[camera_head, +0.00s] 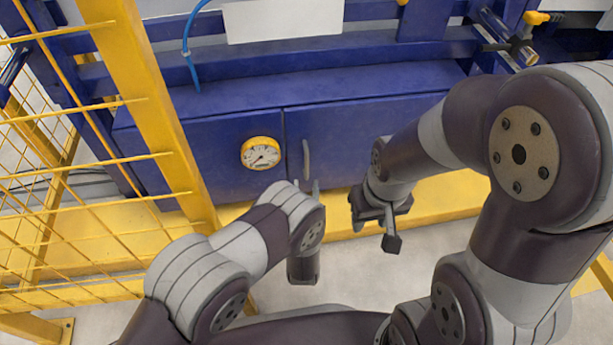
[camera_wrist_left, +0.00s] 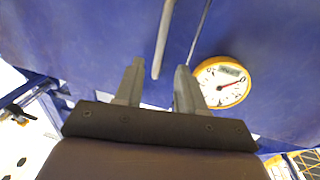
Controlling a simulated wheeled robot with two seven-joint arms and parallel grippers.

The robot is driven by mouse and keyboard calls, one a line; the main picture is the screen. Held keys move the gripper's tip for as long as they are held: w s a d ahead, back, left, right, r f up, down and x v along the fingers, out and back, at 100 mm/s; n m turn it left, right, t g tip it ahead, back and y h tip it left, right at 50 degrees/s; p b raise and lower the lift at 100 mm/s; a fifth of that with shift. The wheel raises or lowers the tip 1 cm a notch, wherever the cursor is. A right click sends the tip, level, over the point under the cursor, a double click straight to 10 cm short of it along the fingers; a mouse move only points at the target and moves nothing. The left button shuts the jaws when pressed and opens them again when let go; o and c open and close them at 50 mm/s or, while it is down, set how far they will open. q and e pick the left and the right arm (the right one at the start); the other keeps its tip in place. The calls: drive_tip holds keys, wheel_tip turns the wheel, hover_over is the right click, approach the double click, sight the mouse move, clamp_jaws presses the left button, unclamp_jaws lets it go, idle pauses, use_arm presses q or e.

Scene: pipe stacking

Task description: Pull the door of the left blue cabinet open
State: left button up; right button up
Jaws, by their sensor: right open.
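The blue cabinet front has a left panel (camera_head: 215,150) and a wider right panel (camera_head: 350,140), with a seam between them. A grey vertical handle (camera_head: 306,158) is on the right panel, just right of the seam; both panels look shut. My left gripper (camera_head: 308,187) is open just below the handle. In the left wrist view, my left gripper (camera_wrist_left: 157,82) has its fingers apart, and the handle (camera_wrist_left: 163,38) shows between and beyond them, with no clear contact. My right gripper (camera_head: 378,222) is open and empty, right of the left one, in front of the yellow base beam.
A yellow-rimmed gauge (camera_head: 261,153) sticks out of the left panel, close to the left gripper; it also shows in the wrist view (camera_wrist_left: 222,82). A yellow post (camera_head: 150,110) and mesh fence (camera_head: 70,210) stand at left. A yellow beam (camera_head: 440,200) runs along the cabinet's foot.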

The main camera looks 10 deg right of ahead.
sight(307, 166)
use_arm(q)
drive_tip(key=w+b, duration=0.1)
drive_tip(key=w, duration=0.1)
drive_tip(key=w+d+b, duration=0.1)
drive_tip(key=w, duration=0.2)
drive_tip(key=shift+f, duration=0.2)
drive_tip(key=shift+w+d+r, duration=0.1)
drive_tip(key=shift+w+r, duration=0.05)
drive_tip(key=shift+w, duration=0.25)
clamp_jaws()
drive_tip(key=shift+s, duration=0.1)
